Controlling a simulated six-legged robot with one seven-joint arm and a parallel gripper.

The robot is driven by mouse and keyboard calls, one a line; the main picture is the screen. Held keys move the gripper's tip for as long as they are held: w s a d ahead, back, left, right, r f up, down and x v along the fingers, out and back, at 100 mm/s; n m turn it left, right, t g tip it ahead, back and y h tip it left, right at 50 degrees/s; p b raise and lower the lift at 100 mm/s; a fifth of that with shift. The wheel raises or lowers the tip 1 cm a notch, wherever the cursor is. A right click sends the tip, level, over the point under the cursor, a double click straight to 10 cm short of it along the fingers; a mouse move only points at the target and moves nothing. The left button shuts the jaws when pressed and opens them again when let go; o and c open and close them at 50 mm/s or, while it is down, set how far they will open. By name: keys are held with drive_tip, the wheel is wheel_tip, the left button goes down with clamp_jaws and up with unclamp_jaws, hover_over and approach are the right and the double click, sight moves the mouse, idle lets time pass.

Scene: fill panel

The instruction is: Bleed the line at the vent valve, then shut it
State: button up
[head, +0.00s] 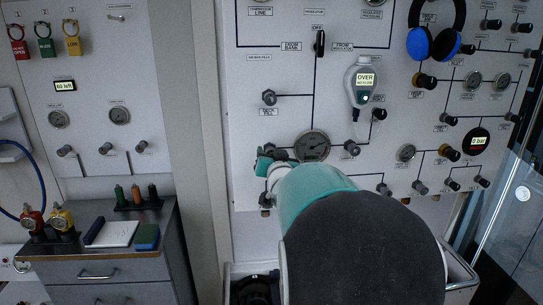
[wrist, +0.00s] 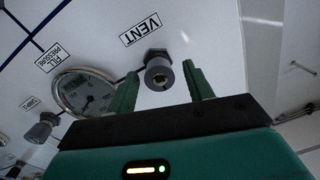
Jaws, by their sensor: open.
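In the wrist view, the vent valve (wrist: 158,74) is a dark grey knob on the white panel, beside the label VENT (wrist: 140,29). My gripper (wrist: 160,80) is open, with one green finger on each side of the knob. A gap shows between the knob and each finger, so it is not gripped. In the head view, my gripper (head: 268,160) is at the panel, left of the large round gauge (head: 312,146), and mostly hides the valve. The gauge also shows in the wrist view (wrist: 85,95), labelled FILL PRESSURE. I cannot tell how far the valve is turned.
A handheld meter (head: 362,85) reading OVER, NO FLOW hangs on the panel. Blue headphones (head: 436,32) hang at upper right. Other knobs surround the gauge, including one (wrist: 42,128) in the wrist view. A grey drawer cabinet (head: 100,270) stands at lower left.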

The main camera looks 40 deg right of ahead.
drive_tip(key=c, duration=1)
drive_tip(key=shift+n, duration=0.3)
drive_tip(key=shift+w+a+f+n+g+h, duration=0.1)
drive_tip(key=shift+n+g+h, duration=0.1)
drive_tip(key=shift+n, duration=3.95)
drive_tip(key=shift+s+f+n+g+h, duration=0.1)
drive_tip(key=shift+n+g+h, duration=0.1)
drive_tip(key=shift+n, duration=4)
drive_tip(key=shift+w+a+f+n+g+h, duration=0.1)
drive_tip(key=shift+n+g+h, duration=0.1)
drive_tip(key=shift+n, duration=3.95)
drive_tip(key=o, duration=1)
drive_tip(key=shift+r, duration=0.1)
